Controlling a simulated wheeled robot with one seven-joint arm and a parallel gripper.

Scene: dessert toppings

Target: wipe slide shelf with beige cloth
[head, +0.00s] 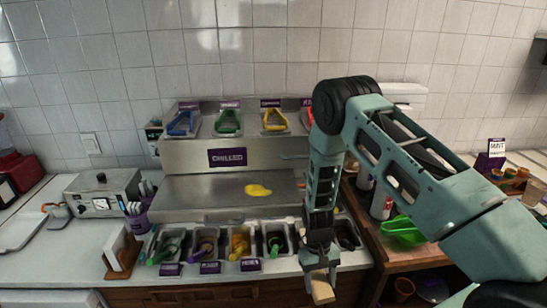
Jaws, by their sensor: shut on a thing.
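The slide shelf (200,197) is a flat steel surface in the middle of the chilled metal unit. A yellow spill (258,190) lies on it, right of its middle. My gripper (319,272) hangs in front of the unit at the lower right. It is shut on a beige block-like piece, which looks like the beige cloth (322,290), below and in front of the shelf. My arm hides the right end of the shelf.
Topping tubs with coloured scoops (240,243) line the front, with several more on the top tier (228,122). A napkin holder (122,253) and cup of utensils (137,220) stand left.

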